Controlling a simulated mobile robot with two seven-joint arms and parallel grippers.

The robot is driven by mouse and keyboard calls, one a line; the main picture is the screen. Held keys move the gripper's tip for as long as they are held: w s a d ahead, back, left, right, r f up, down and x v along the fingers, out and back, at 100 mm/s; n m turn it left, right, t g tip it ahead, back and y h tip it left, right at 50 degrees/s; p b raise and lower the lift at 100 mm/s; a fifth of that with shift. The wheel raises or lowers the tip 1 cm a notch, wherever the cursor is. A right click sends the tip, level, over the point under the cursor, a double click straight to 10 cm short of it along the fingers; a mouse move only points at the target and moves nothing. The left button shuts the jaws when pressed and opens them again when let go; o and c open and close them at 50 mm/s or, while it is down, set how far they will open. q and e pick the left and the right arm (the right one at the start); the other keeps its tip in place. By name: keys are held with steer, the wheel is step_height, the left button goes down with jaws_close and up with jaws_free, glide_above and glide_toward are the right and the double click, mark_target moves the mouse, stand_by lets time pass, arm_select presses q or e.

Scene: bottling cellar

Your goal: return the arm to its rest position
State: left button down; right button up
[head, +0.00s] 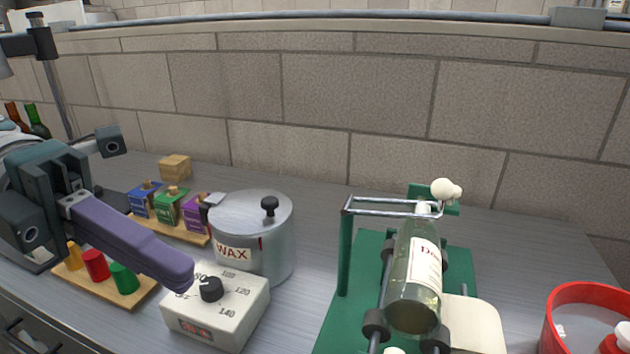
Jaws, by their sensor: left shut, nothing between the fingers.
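My left gripper (178,271) comes in from the left edge with its long purple fingers pointing right and toward the front. The fingers are closed together with nothing visible between them. Their tips show in front of the wax pot (268,236) and over the left edge of the white dial box (225,310); I cannot tell whether they touch the box. My right gripper is not in view.
A green bottle (415,280) lies tilted on a green stand (345,265). A red tub (549,325) is at the right edge. Colored boxes (170,206) and colored stoppers on a wooden board (142,294) stand near my left arm. A stone wall (350,110) closes the back.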

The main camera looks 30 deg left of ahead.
arm_select(q)
steer(key=shift+w, duration=0.1)
steer(key=w+n+t+y, duration=0.4)
steer(key=w+n+t, duration=0.4)
steer(key=n+t, duration=0.15)
step_height(320, 180, down, 3)
steer(key=w+a+n+t+y+p, duration=0.1)
steer(key=w+a+n+y+p, duration=0.15)
steer(key=n+y, duration=0.8)
steer(key=s+d+f+n+g, duration=0.35)
steer(key=s+n+g, duration=0.2)
steer(key=s, duration=0.25)
steer(key=s+d+f+n+g, duration=0.35)
steer(key=s+n+g, duration=0.2)
steer(key=s, duration=0.25)
step_height(320, 180, up, 38)
steer(key=p, duration=3.8)
steer(key=shift+a+r, duration=0.15)
steer(key=shift+a, duration=0.1)
